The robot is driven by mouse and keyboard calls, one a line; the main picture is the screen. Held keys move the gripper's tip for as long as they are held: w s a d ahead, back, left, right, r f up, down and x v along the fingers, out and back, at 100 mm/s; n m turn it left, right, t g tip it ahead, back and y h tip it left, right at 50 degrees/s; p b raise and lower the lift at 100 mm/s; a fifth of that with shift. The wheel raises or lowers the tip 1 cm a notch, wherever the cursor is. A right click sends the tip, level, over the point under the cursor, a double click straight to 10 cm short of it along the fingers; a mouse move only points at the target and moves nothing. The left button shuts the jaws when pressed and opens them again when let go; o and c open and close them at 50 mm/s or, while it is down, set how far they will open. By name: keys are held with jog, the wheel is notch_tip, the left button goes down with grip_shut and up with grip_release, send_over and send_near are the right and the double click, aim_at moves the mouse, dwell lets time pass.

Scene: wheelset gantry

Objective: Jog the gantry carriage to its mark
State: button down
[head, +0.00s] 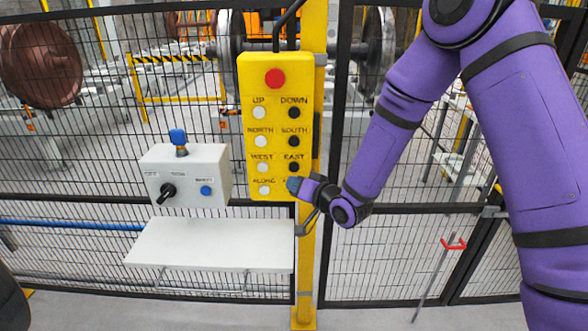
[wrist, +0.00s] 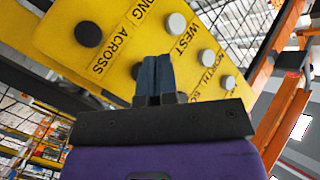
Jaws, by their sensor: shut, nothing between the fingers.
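The yellow pendant (head: 280,125) hangs upright on a yellow post, with a red button (head: 275,78) on top and labelled white and black buttons below. The black EAST button (head: 293,167) shows just above my gripper (head: 292,184), which covers the lower right button in the head view. In the wrist view, my shut, empty gripper (wrist: 155,75) points at the pendant (wrist: 125,45), between the WEST label and the black ACROSS button (wrist: 88,34).
A grey control box (head: 190,175) with a black selector and blue button stands left, above a white shelf (head: 215,245). Black mesh fence (head: 100,120) stands behind the pendant. Wheelsets (head: 42,65) are beyond it. A red bracket shape (head: 454,244) shows at right.

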aim_at(294, 167)
jog(key=shift+w, duration=1.5)
jog(key=shift+w, duration=0.1)
dwell(0.9)
jog(key=shift+w, duration=0.3)
jog(key=shift+w+d, duration=0.1)
jog(key=shift+w, duration=0.35)
dwell(1.6)
jog(key=shift+s, duration=0.1)
dwell(2.1)
jog(key=shift+s, duration=0.75)
